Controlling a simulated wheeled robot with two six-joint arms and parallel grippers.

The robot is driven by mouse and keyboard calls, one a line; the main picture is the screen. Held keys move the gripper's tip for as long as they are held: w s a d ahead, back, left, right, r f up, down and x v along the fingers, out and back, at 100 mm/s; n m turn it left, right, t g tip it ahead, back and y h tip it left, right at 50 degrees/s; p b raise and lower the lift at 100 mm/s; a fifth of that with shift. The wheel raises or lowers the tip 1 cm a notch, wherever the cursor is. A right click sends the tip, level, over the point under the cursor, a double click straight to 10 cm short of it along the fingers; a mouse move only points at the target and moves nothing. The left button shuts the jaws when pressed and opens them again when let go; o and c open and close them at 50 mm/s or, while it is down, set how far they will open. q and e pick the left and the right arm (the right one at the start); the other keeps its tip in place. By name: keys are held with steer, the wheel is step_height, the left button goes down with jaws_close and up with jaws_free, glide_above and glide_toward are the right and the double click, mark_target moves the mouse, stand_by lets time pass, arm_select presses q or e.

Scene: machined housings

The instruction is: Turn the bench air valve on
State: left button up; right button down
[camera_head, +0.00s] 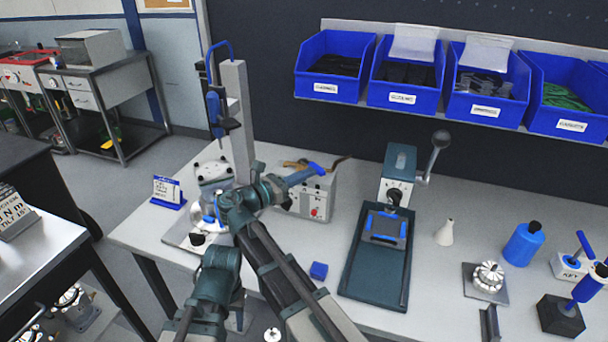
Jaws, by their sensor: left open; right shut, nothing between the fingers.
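The bench air valve appears as a blue lever (316,169) with a brass-coloured body (294,164), at the top of a grey box (322,200) on the left half of the bench. My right gripper (290,181) looks shut and empty, close beside the lever. I cannot tell whether it touches the lever. My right arm hides part of the box and valve. My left gripper (218,258) is open and lower in the picture, near the bench's front edge. Its fingers are hard to make out.
A grey column press (236,115) stands left of the valve. A dark tray (375,283) sits before a lever press (399,165). Blue bins (335,86) hang behind. Bench around the white bottle (445,233) is clear.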

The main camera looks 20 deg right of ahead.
mark_target(318, 173)
steer(key=shift+w+d+n+t+y, duration=0.2)
steer(key=shift+d+n+t+y, duration=1.6)
steer(key=shift+t, duration=0.7)
steer(key=shift+d, duration=0.45)
